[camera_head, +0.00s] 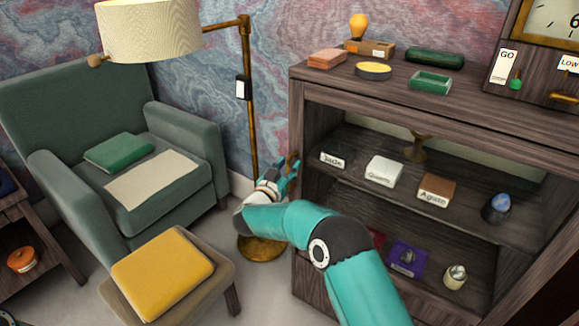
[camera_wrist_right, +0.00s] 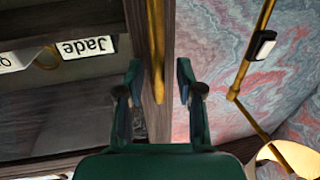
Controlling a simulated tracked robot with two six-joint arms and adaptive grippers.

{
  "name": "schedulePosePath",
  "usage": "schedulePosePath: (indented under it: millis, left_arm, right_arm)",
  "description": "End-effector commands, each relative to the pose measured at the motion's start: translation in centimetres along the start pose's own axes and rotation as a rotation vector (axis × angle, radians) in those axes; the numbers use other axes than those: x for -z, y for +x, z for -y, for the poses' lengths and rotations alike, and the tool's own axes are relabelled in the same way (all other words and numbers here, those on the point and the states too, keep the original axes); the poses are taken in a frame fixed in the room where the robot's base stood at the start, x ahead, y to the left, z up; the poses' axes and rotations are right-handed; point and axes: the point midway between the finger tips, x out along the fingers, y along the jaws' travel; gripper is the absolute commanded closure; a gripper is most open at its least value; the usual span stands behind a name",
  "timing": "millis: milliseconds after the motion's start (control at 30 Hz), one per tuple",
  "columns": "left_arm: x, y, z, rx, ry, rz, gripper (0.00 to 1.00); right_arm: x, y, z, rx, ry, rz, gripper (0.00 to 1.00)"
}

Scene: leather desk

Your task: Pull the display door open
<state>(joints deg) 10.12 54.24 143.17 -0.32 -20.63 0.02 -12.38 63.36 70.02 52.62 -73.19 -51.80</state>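The display cabinet (camera_head: 300,120) is dark wood, with labelled items on shelves behind what looks like a glass front. Its door appears closed. A vertical brass handle (camera_head: 293,161) sits at the front's left edge, and it also shows in the right wrist view (camera_wrist_right: 155,50). My right gripper (camera_head: 284,178) is at this handle. In the wrist view its two green fingers (camera_wrist_right: 160,85) stand apart, one on each side of the handle, with visible gaps. I cannot tell how deep the handle lies between them.
A brass floor lamp (camera_head: 246,100) stands just left of the handle. Small boxes, a bulb and a green tray (camera_head: 430,83) lie on the cabinet top. Some floor shows between footstool and cabinet.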

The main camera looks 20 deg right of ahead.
Motion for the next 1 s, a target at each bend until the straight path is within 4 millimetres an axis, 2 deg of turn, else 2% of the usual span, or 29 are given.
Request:
schedulePosePath:
  millis: [167, 267, 400, 700, 733, 1000]
  left_arm:
    - [-0.01, 0.00, 0.00, 0.000, 0.000, 0.000, 0.60]
    - [-0.01, 0.00, 0.00, 0.000, 0.000, 0.000, 0.60]
    - [0.00, 0.00, 0.00, 0.000, 0.000, 0.000, 0.60]
    - [0.00, 0.00, 0.00, 0.000, 0.000, 0.000, 0.60]
    - [0.03, -0.01, 0.03, 0.000, -0.001, -0.001, 0.60]
    - [0.01, 0.04, 0.01, 0.000, 0.000, 0.000, 0.60]
  right_arm:
    - [-0.01, 0.01, -0.02, 0.000, 0.000, 0.000, 0.63]
    - [-0.01, 0.00, -0.03, 0.000, 0.000, 0.000, 0.77]
    - [0.00, 0.00, -0.05, -0.001, 0.000, 0.000, 1.00]
    - [0.03, -0.02, -0.01, 0.001, 0.000, 0.000, 1.00]
    - [0.05, 0.40, -0.52, -0.001, -0.001, 0.000, 1.00]
    - [0.02, -0.23, 0.37, 0.010, 0.000, -0.001, 1.00]
